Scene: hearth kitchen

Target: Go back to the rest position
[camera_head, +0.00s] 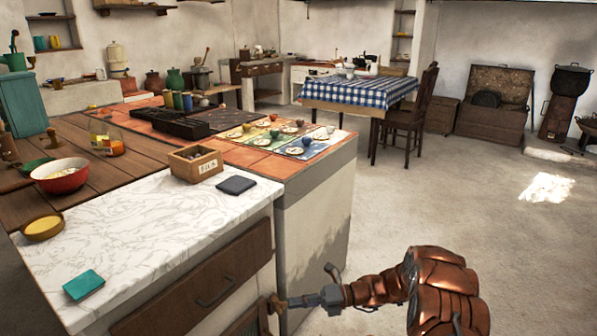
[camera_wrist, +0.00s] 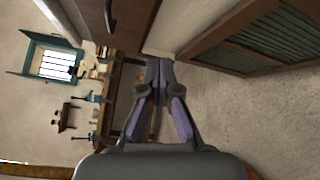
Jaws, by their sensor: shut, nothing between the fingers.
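My gripper (camera_head: 284,303) is at the end of my copper-coloured arm, low in the middle of the head view. It points left, in front of the drawer side of the counter (camera_head: 318,215). In the wrist view my gripper (camera_wrist: 159,66) has its fingers drawn together at the tips, with nothing held between them. Whether the tips touch the counter front cannot be told.
The marble top (camera_head: 150,225) holds a wooden box (camera_head: 195,165), a dark pad (camera_head: 236,185) and a teal pad (camera_head: 83,285). A drawer (camera_head: 205,290) is below. A table with a checked cloth (camera_head: 360,92) stands behind. Floor at the right (camera_head: 480,200) is clear.

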